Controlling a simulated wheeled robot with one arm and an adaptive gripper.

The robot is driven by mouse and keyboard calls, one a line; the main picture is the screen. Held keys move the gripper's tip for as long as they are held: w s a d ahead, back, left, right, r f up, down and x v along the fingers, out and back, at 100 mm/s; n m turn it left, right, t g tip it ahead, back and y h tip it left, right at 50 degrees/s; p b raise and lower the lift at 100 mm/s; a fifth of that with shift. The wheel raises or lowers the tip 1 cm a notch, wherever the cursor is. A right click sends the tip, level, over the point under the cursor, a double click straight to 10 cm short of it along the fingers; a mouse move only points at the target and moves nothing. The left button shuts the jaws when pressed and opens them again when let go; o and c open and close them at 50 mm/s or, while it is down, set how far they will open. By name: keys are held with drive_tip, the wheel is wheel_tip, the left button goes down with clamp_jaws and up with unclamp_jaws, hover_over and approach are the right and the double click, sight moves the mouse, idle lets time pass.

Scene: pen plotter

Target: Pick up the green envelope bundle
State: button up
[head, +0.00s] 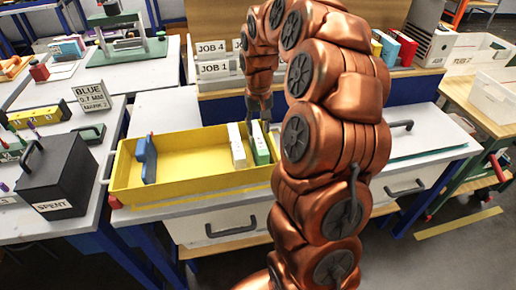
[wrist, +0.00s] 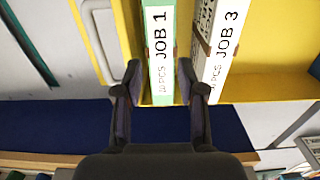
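The green envelope bundle (head: 259,144) stands upright at the right end of the yellow tray (head: 190,187). In the wrist view the green bundle (wrist: 161,60) shows a white label reading JOB 1. My gripper (wrist: 160,78) is open, with one fingertip on each side of the near end of the bundle. A gap shows between each finger and the bundle, so I see no grip. In the head view my gripper (head: 262,115) is just above and behind the bundle, partly hidden by my arm.
A white bundle (head: 236,146) marked JOB 3 (wrist: 226,45) stands just beside the green one, close to my right finger in the wrist view. A blue item (head: 147,160) stands at the tray's left end. The tray's middle is clear. JOB-labelled racks (head: 213,70) stand behind.

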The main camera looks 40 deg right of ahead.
sight(258, 144)
drive_tip(key=shift+f, duration=0.85)
drive_tip(key=shift+w+f+p, duration=0.15)
drive_tip(key=shift+f+p, duration=0.95)
drive_tip(key=shift+f, duration=1.8)
clamp_jaws()
